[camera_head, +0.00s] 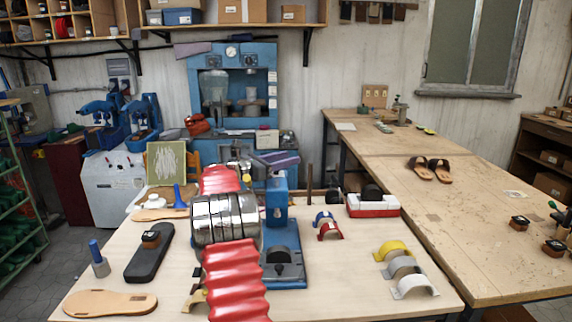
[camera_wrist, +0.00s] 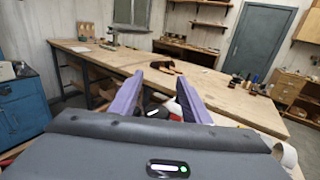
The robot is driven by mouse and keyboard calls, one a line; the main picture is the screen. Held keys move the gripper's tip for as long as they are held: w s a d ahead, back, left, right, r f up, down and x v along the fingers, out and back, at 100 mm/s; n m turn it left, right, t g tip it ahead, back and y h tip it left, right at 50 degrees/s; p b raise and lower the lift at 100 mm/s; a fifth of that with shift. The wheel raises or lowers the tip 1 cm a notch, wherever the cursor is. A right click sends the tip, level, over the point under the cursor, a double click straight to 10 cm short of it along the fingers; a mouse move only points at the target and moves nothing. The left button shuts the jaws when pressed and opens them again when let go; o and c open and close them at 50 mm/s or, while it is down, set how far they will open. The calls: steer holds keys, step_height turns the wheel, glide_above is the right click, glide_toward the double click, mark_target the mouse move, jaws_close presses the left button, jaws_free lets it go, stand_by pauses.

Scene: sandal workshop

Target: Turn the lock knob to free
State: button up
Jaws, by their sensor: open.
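My gripper (camera_wrist: 160,92) shows in the wrist view as two purple fingers standing apart, with nothing clear between them. In the head view, a purple part of my gripper (camera_head: 279,158) shows just above the blue bench press (camera_head: 284,262), beyond my red and silver arm. The press has an upright blue column and a dark round part on its base. My arm hides its left side. I cannot make out the lock knob or its setting in either view.
A red and white box (camera_head: 373,207) stands right of the press. Blue and red clamps and yellow, grey and white arches lie nearby. A sandal sole (camera_head: 110,303), a black block (camera_head: 150,253) and a blue-handled tool (camera_head: 98,258) lie left.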

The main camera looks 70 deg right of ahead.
step_height(320, 180, up, 8)
steer(key=shift+r, duration=0.2)
stand_by(0.3)
